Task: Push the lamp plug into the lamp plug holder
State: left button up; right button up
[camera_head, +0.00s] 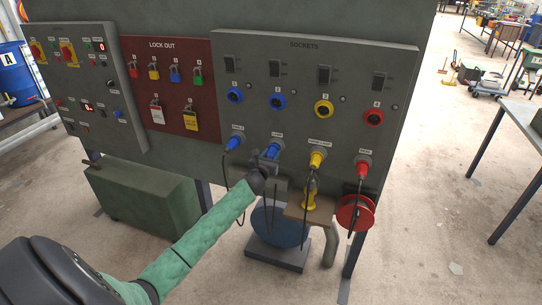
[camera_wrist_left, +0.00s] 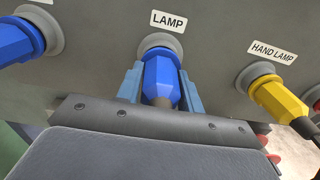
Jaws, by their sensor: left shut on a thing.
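The blue lamp plug (camera_wrist_left: 159,78) sits at the grey round lamp plug holder (camera_wrist_left: 160,43) under the LAMP label, its front end against the ring. I cannot tell how deep it sits. My left gripper (camera_wrist_left: 162,84) is shut on the plug, one bluish finger on each side, with the dark cable end towards the palm. In the head view the plug (camera_head: 270,152) shows on the lower row of the SOCKETS panel, and my left gripper (camera_head: 268,161) reaches it from below left, partly hiding it. My right gripper is in neither view.
Another blue plug (camera_head: 233,143) is left of the lamp plug. The yellow hand lamp plug (camera_head: 317,160) and a red plug (camera_head: 362,168) are to its right, with cables hanging. Blue, yellow and red sockets (camera_head: 323,109) line the row above. A red reel (camera_head: 355,213) hangs lower right.

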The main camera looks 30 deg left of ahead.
pick_arm(q)
jog(key=shift+w+a, duration=0.1)
jog(key=shift+w, duration=0.2)
jog(key=o, duration=1.3)
jog(key=shift+o, duration=0.2)
jog(key=shift+s+f, duration=0.1)
jog(key=shift+s, duration=0.25)
jog(key=shift+s+d+b, duration=0.25)
jog(key=shift+s+b, duration=0.3)
jog(key=shift+s, duration=0.15)
jog(key=shift+s+d, duration=0.15)
jog(key=shift+s, duration=0.3)
jog(key=shift+b+v, duration=0.9)
jog(key=shift+v, duration=1.45)
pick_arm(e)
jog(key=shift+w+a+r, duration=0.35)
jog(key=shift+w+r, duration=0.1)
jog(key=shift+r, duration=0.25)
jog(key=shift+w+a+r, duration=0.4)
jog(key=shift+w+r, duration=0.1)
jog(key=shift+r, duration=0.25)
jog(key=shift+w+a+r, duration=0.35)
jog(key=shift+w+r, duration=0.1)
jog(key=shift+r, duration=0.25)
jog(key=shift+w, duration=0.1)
